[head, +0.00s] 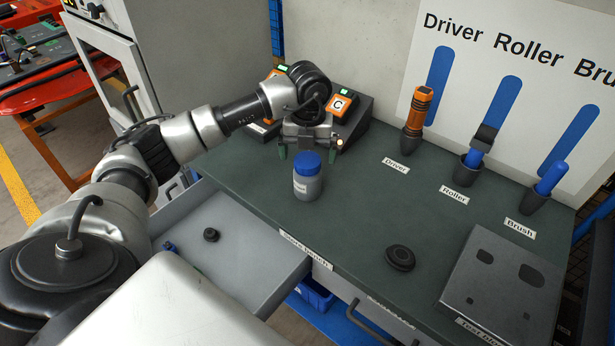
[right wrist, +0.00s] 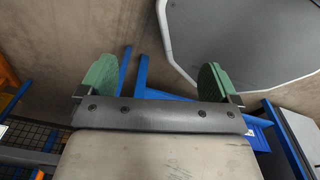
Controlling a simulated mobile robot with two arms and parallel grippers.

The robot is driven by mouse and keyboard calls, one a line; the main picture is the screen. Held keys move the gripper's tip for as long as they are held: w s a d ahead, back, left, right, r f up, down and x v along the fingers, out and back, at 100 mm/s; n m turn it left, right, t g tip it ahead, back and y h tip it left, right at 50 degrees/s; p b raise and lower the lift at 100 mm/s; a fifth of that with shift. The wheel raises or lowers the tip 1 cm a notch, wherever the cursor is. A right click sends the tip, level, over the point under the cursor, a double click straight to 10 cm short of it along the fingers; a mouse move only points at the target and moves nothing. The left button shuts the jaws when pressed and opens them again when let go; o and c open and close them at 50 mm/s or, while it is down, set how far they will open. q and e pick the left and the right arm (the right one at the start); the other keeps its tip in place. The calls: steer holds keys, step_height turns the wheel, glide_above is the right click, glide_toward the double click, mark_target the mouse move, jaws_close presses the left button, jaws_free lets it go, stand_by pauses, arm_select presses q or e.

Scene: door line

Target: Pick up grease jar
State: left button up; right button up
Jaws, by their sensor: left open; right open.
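The grease jar (head: 307,177) is a grey jar with a blue lid and a white label. It stands upright on the dark green bench top, near the bench's left part. My left gripper (head: 310,152) is open just behind and above the jar in the head view, with its green fingertips spread to either side of the lid. I cannot tell whether it touches the jar. My right gripper (right wrist: 160,80) is open and empty in the right wrist view, with its green finger pads wide apart. The right gripper does not show in the head view.
An open grey drawer (head: 225,240) juts from the bench front. Orange devices (head: 340,104) stand behind my left gripper. The driver (head: 417,118), roller (head: 478,150) and brush (head: 548,180) stand in holders. A black round part (head: 400,258) and a grey block (head: 502,285) lie to the right.

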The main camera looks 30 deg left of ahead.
mark_target(308, 158)
arm_select(q)
steer(key=f, duration=0.2)
steer(key=f+p, duration=0.1)
steer(key=f, duration=0.1)
steer(key=shift+w+a+f, duration=0.2)
steer(key=shift+f, duration=0.45)
steer(key=c, duration=1)
steer(key=shift+w, duration=0.1)
steer(key=shift+c, duration=0.8)
arm_select(e)
steer(key=shift+w+a+r, duration=0.3)
steer(key=shift+w+r, duration=0.5)
